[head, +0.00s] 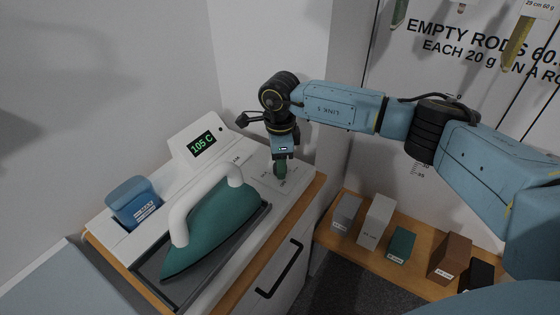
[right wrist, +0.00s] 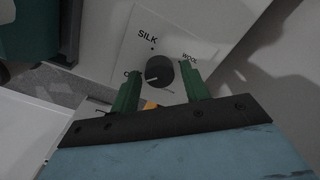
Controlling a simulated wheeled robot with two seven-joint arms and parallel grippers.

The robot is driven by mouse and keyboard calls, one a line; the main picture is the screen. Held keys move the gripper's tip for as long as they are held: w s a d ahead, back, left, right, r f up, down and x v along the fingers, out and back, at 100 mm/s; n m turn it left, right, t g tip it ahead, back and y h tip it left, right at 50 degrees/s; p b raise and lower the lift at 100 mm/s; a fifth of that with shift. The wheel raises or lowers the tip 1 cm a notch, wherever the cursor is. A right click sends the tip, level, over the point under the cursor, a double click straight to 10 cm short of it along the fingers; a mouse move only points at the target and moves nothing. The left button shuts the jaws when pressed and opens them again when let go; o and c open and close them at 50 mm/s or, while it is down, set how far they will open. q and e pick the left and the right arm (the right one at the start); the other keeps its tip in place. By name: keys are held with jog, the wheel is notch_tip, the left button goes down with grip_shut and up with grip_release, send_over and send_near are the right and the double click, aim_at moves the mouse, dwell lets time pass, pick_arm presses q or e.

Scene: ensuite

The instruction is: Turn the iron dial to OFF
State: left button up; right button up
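The iron dial (right wrist: 159,69) is a small dark round knob on a pale plate in the right wrist view. SILK is printed above it and WOOL to its right; a label on its left is mostly hidden behind a finger. A pale mark on the knob appears to point toward the lower left. My right gripper (right wrist: 158,78) is open, with one green finger on either side of the knob; I cannot tell whether they touch it. In the head view the right gripper (head: 281,166) points down over the plate and hides the dial. My left gripper is not in view.
A teal iron (head: 213,222) with a white handle rests on a dark tray left of my right gripper. A display (head: 202,143) reads 105 °C. A blue water container (head: 134,203) stands at the left. Several small blocks line a wooden shelf (head: 335,240) at the right.

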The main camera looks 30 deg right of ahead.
jog(key=shift+o, duration=0.5)
notch_tip(320, 180, up, 13)
jog(key=shift+r, duration=0.2)
dwell(0.5)
